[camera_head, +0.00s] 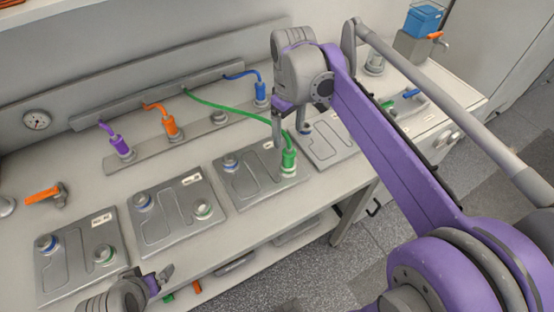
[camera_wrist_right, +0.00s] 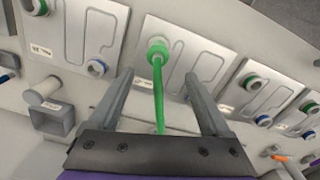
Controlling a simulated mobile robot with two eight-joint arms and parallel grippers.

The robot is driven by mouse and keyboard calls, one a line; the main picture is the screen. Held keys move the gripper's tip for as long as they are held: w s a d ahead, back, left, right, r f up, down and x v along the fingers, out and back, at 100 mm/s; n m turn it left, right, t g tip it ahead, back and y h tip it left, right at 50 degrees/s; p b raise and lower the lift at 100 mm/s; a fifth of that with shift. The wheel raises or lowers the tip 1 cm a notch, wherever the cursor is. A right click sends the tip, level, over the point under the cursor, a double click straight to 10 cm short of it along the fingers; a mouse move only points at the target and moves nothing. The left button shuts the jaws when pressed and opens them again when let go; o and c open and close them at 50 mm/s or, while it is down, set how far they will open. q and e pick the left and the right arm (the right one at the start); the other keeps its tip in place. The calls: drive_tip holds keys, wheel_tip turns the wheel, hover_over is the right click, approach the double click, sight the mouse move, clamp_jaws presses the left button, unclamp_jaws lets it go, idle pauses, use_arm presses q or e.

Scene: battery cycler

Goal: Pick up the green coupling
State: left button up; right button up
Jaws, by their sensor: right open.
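The green coupling (camera_head: 289,158) stands upright on a port at the front right corner of a grey plate (camera_head: 232,183), with a green hose running from its top to the rail behind. In the right wrist view the coupling (camera_wrist_right: 157,50) is ahead, beyond the fingertips, and its hose passes between the fingers. My right gripper (camera_head: 290,152) points down at the coupling, open, one finger on each side, holding nothing. It also shows in the right wrist view (camera_wrist_right: 158,75). My left gripper (camera_head: 158,279) is at the bottom edge, away from the coupling; its opening is unclear.
Purple (camera_head: 119,145), orange (camera_head: 170,126) and blue (camera_head: 260,91) couplings stand along the back strip. Other grey plates (camera_head: 75,262) with ringed ports lie on either side. An orange-handled valve (camera_head: 43,194) is at the left. My right arm hides part of the right side.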

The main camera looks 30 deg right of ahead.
sight(289, 147)
drive_tip(key=shift+w+f, duration=0.1)
drive_tip(key=shift+f, duration=0.25)
drive_tip(key=f, duration=0.4)
drive_tip(key=shift+d, duration=0.2)
drive_tip(key=shift+f, duration=3.05)
clamp_jaws()
